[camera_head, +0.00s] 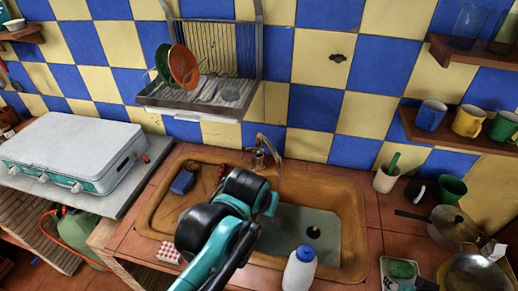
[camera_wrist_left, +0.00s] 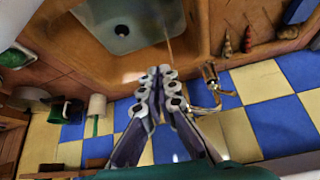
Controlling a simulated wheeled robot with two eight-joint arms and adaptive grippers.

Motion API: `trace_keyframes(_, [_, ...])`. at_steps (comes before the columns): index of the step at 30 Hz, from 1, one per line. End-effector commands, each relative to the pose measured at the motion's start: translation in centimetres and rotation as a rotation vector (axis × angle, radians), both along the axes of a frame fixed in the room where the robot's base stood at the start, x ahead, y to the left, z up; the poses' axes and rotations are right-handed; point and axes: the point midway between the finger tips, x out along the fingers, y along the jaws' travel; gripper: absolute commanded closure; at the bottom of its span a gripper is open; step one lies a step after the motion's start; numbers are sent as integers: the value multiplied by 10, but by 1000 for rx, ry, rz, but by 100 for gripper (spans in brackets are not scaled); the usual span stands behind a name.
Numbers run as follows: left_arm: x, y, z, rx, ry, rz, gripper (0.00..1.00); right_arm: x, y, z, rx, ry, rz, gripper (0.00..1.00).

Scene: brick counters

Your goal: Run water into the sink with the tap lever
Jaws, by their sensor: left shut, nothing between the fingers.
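The metal tap (camera_head: 262,150) stands at the back rim of the brown sink (camera_head: 350,215), in front of the tiled wall. It also shows in the wrist view (camera_wrist_left: 211,78), just right of my left gripper (camera_wrist_left: 162,72). The gripper's fingers are together and empty, with a gap between them and the tap in the picture. Whether they touch the lever is not clear. In the head view my left arm covers the gripper and part of the sink. The bowl has a pale floor and a dark drain (camera_head: 313,232). I cannot tell whether water is running. My right gripper is out of view.
A blue sponge (camera_head: 182,182) lies on the sink's left ledge. A white bottle (camera_head: 300,270) stands at the front rim. A dish rack (camera_head: 205,95) hangs above the tap. A white stove (camera_head: 75,150) is left; a cup (camera_head: 386,178) and pots are right.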

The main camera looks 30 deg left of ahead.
Motion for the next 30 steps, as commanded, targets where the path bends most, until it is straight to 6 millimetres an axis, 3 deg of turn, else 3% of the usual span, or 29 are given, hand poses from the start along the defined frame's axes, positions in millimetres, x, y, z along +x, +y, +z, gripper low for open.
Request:
trace_keyframes(1, [21,5,27,6,27,31,100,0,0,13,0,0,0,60])
trace_keyframes(6, [83,24,81,35,127,166,100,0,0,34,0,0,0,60])
trace_keyframes(13, [169,51,126,95,237,373,100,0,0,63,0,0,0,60])
trace_keyframes(21, [258,82,140,192,324,642,100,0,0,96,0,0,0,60])
trace_keyframes(30, [319,108,114,327,359,965,100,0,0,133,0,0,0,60])
